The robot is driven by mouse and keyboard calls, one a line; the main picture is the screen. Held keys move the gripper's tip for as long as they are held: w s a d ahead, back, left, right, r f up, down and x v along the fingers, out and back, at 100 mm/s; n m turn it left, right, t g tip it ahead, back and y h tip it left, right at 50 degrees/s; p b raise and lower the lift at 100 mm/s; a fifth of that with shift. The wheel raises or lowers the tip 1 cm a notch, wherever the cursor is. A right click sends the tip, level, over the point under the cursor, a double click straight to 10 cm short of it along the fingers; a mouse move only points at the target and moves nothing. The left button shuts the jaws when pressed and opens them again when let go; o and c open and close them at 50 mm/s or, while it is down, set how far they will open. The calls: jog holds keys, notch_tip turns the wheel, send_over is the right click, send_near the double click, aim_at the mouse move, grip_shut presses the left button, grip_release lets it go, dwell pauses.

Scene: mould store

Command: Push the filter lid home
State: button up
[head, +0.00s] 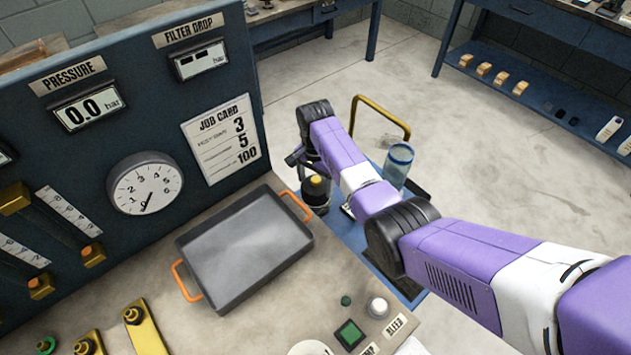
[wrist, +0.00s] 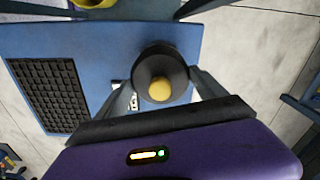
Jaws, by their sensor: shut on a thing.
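The filter lid, a round black piece with a yellow knob on top, shows in the wrist view (wrist: 152,62) and in the head view (head: 316,192). My gripper (wrist: 163,82) is shut on it, with one grey finger on each side. In the head view my gripper (head: 304,160) is above the blue trolley top (head: 347,232), partly hidden by my arm. What is under the lid is hidden, so I cannot tell how deep it sits.
A clear blue-tinted cylinder (head: 398,165) stands on the trolley, near its yellow handle (head: 385,108). The wrist view shows a black gridded mat (wrist: 45,95) at left. A grey tray with orange handles (head: 245,250) lies on the bench, beside the blue gauge panel (head: 120,130).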

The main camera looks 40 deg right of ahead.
jog(key=shift+f, duration=0.2)
dwell(0.6)
jog(key=o, duration=1.6)
jog(key=shift+c, duration=0.2)
notch_tip(320, 180, up, 8)
jog(key=shift+f, duration=0.1)
